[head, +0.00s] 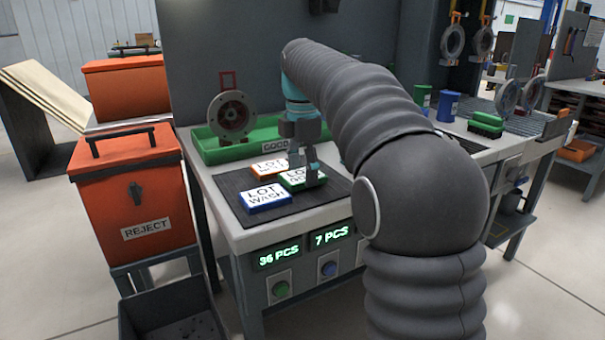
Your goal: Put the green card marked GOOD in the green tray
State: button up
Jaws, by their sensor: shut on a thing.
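The green card (292,177), with "LOT" and part of a second word showing, lies on or just above a dark mat, in the middle of the cards. My gripper (312,177) points down over its right side and is shut on it. The fingers cover part of its lettering, and I cannot tell whether the card is lifted. The green tray (208,146), with a GOOD label on its front, stands behind the mat. A grey flanged part with a red handle stands in its left part. My arm hides the tray's right end.
A blue-edged card (266,196) lies front left of the green card, and an orange-edged card (268,167) lies behind left. The dark mat (310,200) has bare room at the front. An orange REJECT bin (146,205) stands left of the table. Blue and green containers stand back right.

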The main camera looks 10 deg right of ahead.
aim_at(302, 175)
jog(key=shift+f, duration=0.3)
jog(key=shift+f, duration=0.1)
jog(key=o, duration=0.9)
jog(key=shift+o, duration=0.2)
notch_tip(302, 175, up, 12)
jog(key=shift+p, duration=0.35)
